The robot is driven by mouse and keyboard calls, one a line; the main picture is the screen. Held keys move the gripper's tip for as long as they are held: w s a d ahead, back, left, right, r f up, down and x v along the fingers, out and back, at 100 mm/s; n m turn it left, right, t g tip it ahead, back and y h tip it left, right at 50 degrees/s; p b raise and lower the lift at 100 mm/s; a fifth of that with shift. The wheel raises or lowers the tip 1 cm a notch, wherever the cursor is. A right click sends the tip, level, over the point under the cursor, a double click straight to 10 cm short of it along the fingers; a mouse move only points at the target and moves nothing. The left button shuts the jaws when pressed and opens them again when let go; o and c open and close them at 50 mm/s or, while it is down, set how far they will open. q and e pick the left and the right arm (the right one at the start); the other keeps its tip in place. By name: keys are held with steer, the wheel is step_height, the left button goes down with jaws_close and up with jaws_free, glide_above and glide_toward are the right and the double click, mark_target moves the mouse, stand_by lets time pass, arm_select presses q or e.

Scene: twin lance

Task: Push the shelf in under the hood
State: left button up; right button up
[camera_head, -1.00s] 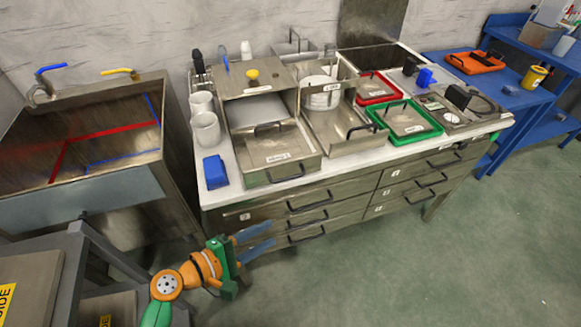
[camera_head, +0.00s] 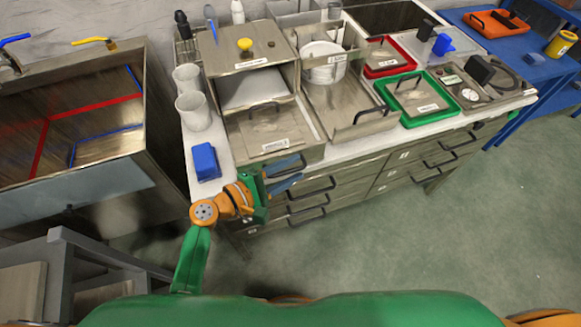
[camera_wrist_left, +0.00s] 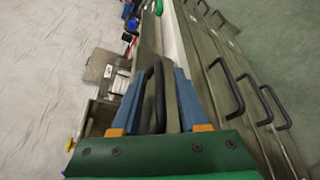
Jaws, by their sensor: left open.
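The steel shelf (camera_head: 255,145) sticks out at the front, below the hood (camera_head: 240,52), a steel box with a yellow knob on top. In the left wrist view a black handle (camera_wrist_left: 153,90) lies between the open fingers (camera_wrist_left: 158,98). It looks like the shelf's front handle, which is hidden in the head view. I cannot tell whether the fingers touch it. My right gripper is out of view.
Drawers with black handles (camera_head: 307,217) lie below the worktop. A blue block (camera_head: 206,161) and white cups (camera_head: 193,110) stand left of the shelf. A steel tray (camera_head: 347,108) and a green tray (camera_head: 416,99) lie to the right. A sink (camera_head: 75,120) is at left.

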arm_select(q)
steer(key=shift+s+r, duration=0.1)
steer(key=shift+c, duration=1)
steer(key=shift+a, duration=0.1)
jaws_close()
